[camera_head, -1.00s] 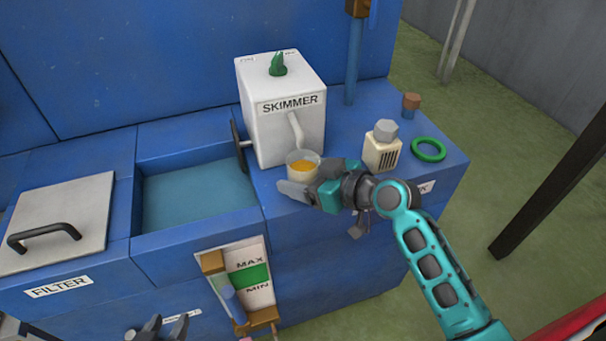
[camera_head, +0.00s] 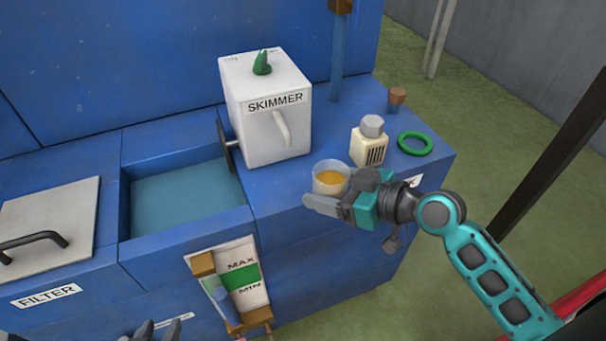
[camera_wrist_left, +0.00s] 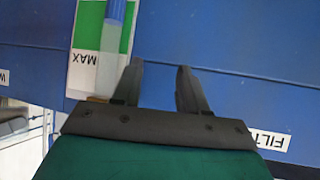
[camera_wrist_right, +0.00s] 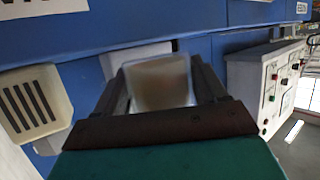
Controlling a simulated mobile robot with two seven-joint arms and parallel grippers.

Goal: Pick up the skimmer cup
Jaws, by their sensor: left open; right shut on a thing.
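The skimmer cup (camera_head: 330,178) is a small clear cup with orange liquid in it. My right gripper (camera_head: 325,200) is shut on it at the front edge of the blue counter, to the right of the skimmer spout. In the right wrist view the cup (camera_wrist_right: 158,82) sits upright-looking and blurred between the two fingers. Whether its base is clear of the counter is hidden. The white skimmer box (camera_head: 270,125) with its spout (camera_head: 282,128) stands behind and to the left. My left gripper (camera_wrist_left: 160,75) is open and empty before the blue front, near the MAX/MIN gauge.
A cream bottle with a grey cap (camera_head: 369,145), a green ring (camera_head: 414,143) and a brown-topped stopper (camera_head: 396,98) stand to the right on the counter. An open blue tank (camera_head: 185,200) and a filter lid (camera_head: 50,225) lie left. The gauge (camera_head: 235,278) hangs on the front.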

